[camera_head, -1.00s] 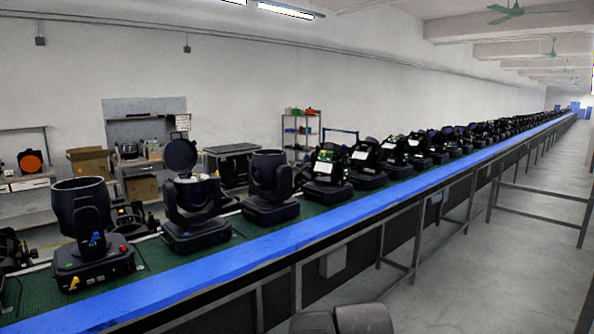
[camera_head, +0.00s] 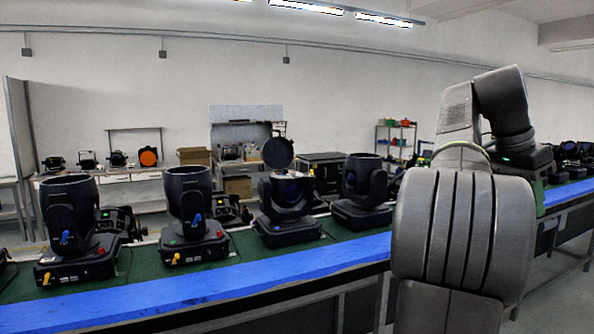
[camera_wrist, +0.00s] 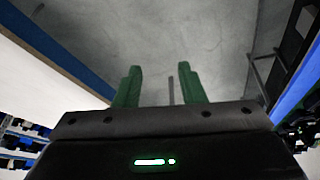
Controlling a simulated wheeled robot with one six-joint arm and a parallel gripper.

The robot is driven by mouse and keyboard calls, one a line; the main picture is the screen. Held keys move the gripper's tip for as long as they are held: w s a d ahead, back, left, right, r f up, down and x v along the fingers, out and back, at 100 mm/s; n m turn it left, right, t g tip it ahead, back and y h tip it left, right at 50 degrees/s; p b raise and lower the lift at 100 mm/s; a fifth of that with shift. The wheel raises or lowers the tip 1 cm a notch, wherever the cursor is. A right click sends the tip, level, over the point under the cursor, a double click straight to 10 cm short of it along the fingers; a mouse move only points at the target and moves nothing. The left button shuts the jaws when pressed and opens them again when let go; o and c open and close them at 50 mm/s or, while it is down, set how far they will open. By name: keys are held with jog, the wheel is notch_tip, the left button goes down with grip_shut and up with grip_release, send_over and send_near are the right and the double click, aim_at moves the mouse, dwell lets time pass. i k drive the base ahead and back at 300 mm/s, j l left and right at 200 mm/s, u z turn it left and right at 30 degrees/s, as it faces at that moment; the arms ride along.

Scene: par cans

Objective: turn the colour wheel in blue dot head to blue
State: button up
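Several black moving-head lights stand in a row on the green belt. I cannot make out a blue dot or a colour wheel. My gripper (camera_wrist: 157,84) shows two green fingers apart and empty in the wrist view, over grey floor.
A blue rail (camera_head: 200,291) runs along the belt's front edge, between me and the heads. My arm covers the right of the head view. Shelves and a bench (camera_head: 140,200) stand behind the belt. The wrist view shows open floor (camera_wrist: 215,45).

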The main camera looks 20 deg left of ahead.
aim_at(285, 172)
jog(key=i+u, duration=0.1)
jog(key=u, duration=0.4)
jog(key=i+u, duration=0.1)
jog(key=u, duration=0.35)
jog(key=i+u, duration=0.1)
jog(key=u, duration=0.4)
jog(key=i+l+u, duration=0.25)
jog(key=i+l, duration=0.2)
jog(key=l, duration=0.15)
jog(key=i+l+u, duration=0.25)
jog(key=i+l, duration=0.15)
jog(key=l, duration=0.25)
jog(key=i+l+u, duration=0.15)
jog(key=l, duration=0.2)
jog(key=i+l+u, duration=0.1)
jog(key=l, duration=0.3)
jog(key=i+l+u, duration=0.15)
jog(key=l, duration=0.25)
jog(key=i, duration=0.1)
